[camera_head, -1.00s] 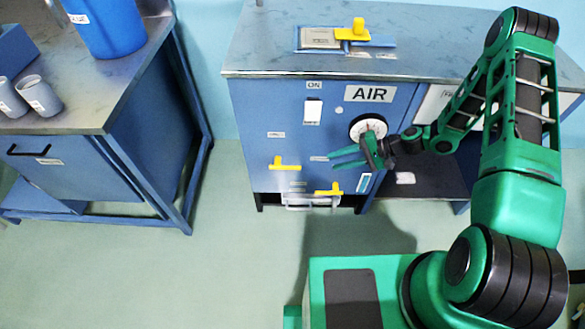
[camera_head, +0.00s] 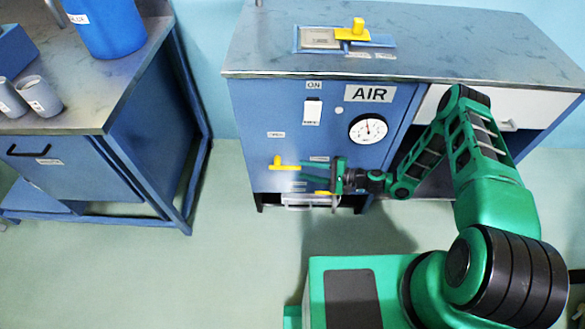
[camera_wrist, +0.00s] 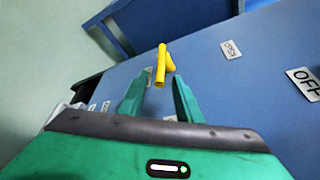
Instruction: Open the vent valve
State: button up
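A yellow lever handle (camera_head: 278,163) sticks out from the left part of the blue cabinet front. In the wrist view the yellow handle (camera_wrist: 163,66) stands just beyond and between the fingertips, with no clear contact. My gripper (camera_head: 304,174) reaches left toward it, low on the cabinet front. Its fingers are apart (camera_wrist: 163,78) and hold nothing. A second yellow handle (camera_head: 323,193) at the lower right is partly hidden by my gripper. I cannot read which handle is labelled as the vent valve.
The cabinet carries a round gauge (camera_head: 368,129), a white switch (camera_head: 312,112) under an ON label, and an AIR sign (camera_head: 368,94). A third yellow handle (camera_head: 353,32) is on the cabinet's top. A workbench (camera_head: 90,110) stands at left. The floor between is clear.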

aim_at(299, 169)
jog(key=shift+x, duration=3.2)
grip_shut()
